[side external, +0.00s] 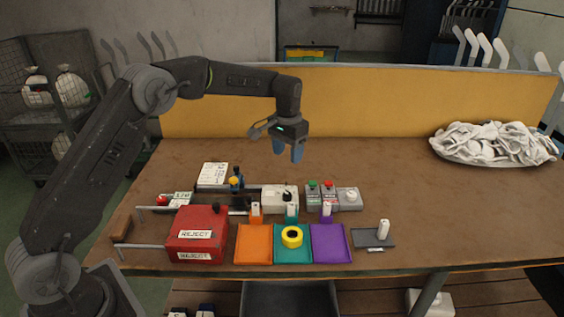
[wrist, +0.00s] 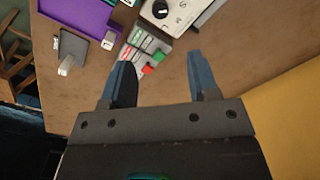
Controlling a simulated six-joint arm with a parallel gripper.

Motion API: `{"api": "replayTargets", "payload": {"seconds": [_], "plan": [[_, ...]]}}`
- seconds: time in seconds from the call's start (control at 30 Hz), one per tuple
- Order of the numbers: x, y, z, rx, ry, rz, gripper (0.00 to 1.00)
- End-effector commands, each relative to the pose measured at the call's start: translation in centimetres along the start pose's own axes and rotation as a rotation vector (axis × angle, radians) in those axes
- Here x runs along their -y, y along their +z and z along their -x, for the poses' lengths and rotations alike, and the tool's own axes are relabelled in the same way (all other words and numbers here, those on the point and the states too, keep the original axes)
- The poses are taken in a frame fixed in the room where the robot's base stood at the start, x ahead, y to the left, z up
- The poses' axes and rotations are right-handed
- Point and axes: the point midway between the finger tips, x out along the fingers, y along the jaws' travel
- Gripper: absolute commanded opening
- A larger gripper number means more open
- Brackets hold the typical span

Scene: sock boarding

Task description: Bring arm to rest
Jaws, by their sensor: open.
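My gripper (side external: 289,152) hangs above the back half of the brown table (side external: 400,200), with its blue fingers pointing down. In the wrist view my gripper (wrist: 165,85) shows its two fingers apart, with only bare tabletop and part of a button box between them in the picture. It holds nothing. My arm reaches in from the left, with the forearm raised above the table.
A red reject box (side external: 200,222), orange (side external: 254,245), teal (side external: 292,256) and purple (side external: 331,243) trays, and button boxes (side external: 328,192) stand in front. A yellow roll (side external: 292,236) lies in the teal tray. A white sock pile (side external: 486,143) lies right. A yellow panel (side external: 380,100) stands behind.

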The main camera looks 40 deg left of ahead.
Motion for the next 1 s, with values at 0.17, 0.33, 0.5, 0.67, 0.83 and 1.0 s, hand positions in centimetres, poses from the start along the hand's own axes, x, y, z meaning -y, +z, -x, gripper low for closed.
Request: {"api": "replayTargets", "payload": {"seconds": [0.17, 0.33, 0.5, 0.67, 0.83, 1.0], "plan": [[-0.8, 2.2, 4.0, -0.05, -0.004, -0.003, 0.55], [-2.0, 7.4, 9.4, -0.128, -0.008, -0.006, 0.55], [-3.1, 13.6, 13.2, -0.211, -0.01, -0.008, 0.55], [-4.0, 19.9, 15.1, -0.287, -0.009, -0.011, 0.55], [-4.7, 26.6, 15.1, -0.37, -0.006, -0.013, 0.55], [-5.1, 32.1, 13.5, -0.441, -0.001, -0.015, 0.55]]}}
